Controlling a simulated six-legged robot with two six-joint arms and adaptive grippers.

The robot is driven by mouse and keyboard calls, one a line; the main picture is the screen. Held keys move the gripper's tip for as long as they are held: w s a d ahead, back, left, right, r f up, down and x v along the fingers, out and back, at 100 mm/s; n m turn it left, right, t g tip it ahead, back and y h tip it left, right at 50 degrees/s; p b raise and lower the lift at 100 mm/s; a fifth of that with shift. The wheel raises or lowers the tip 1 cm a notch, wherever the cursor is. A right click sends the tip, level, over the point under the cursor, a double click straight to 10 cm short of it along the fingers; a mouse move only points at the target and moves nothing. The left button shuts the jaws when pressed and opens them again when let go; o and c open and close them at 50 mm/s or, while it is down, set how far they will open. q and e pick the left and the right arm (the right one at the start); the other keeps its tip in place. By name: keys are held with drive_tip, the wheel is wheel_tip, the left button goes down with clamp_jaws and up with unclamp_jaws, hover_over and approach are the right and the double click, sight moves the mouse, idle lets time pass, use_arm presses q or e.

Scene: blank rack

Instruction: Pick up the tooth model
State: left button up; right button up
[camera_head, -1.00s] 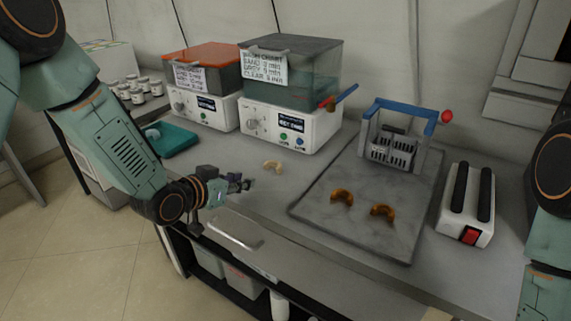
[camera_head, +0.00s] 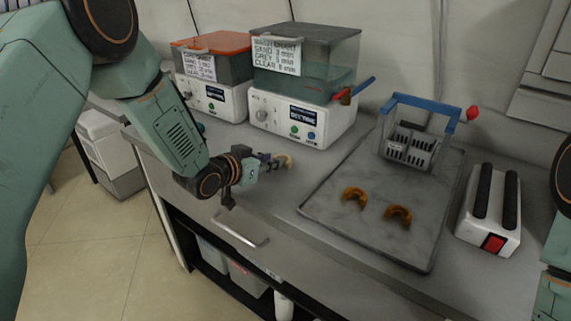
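A small cream tooth model (camera_head: 285,160), shaped like a dental arch, lies on the grey bench in front of the right-hand machine. My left gripper (camera_head: 270,162) is right at it, reaching from the left, and covers part of it. I cannot tell whether the fingers touch it or whether they are open or shut. Two amber-brown arches, a left one (camera_head: 354,197) and a right one (camera_head: 398,214), lie on the dark grey slab. My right gripper is out of view; only part of that arm shows at the right edge.
Two white machines with lidded tanks, one orange-lidded (camera_head: 212,98) and one grey-lidded (camera_head: 302,118), stand behind. A blue-handled basket (camera_head: 412,148) stands on the slab (camera_head: 330,215). A white device with black bars (camera_head: 490,210) sits at right. A handle (camera_head: 240,234) juts from the bench front.

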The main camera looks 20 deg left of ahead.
use_arm(q)
drive_tip(key=shift+w+d+f, duration=0.15)
drive_tip(key=shift+w+d, duration=0.1)
drive_tip(key=shift+w, duration=0.05)
drive_tip(key=shift+a, duration=0.45)
drive_tip(key=shift+w+d, duration=0.1)
drive_tip(key=shift+d, duration=0.25)
drive_tip(key=c, duration=0.4)
drive_tip(key=shift+a, duration=0.25)
clamp_jaws()
